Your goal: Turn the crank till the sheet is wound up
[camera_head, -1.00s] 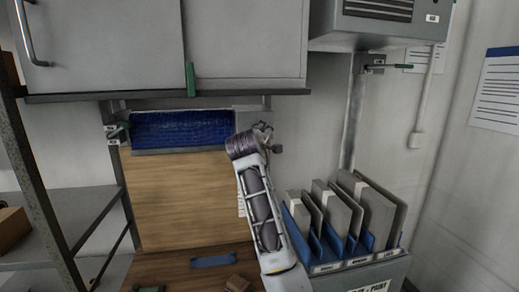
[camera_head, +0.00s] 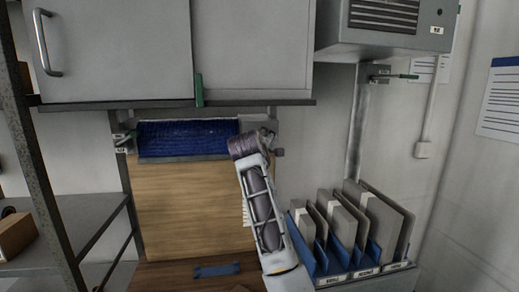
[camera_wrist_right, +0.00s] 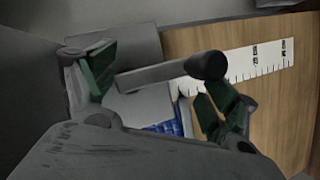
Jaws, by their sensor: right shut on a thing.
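The blue sheet (camera_head: 185,138) hangs as a short strip in front of the wooden board (camera_head: 190,205), below the cabinet, with a grey bar along its lower edge. My right gripper (camera_head: 268,137) is at the sheet's right end, its fingers mostly hidden by my wrist. In the right wrist view, the crank (camera_wrist_right: 165,76) is a grey arm with a dark round handle (camera_wrist_right: 207,66). It lies between the green-padded fingers of my right gripper (camera_wrist_right: 155,88), which is shut on it; the exact contact is hard to see. A corner of the sheet (camera_wrist_right: 165,127) shows below. My left gripper is out of view.
A white ruler scale (camera_wrist_right: 255,62) lies along the board. Grey cabinets (camera_head: 250,50) overhang the sheet. A rack of grey folders (camera_head: 385,222) stands close to the right of my arm. A metal shelf (camera_head: 85,215) stands at left.

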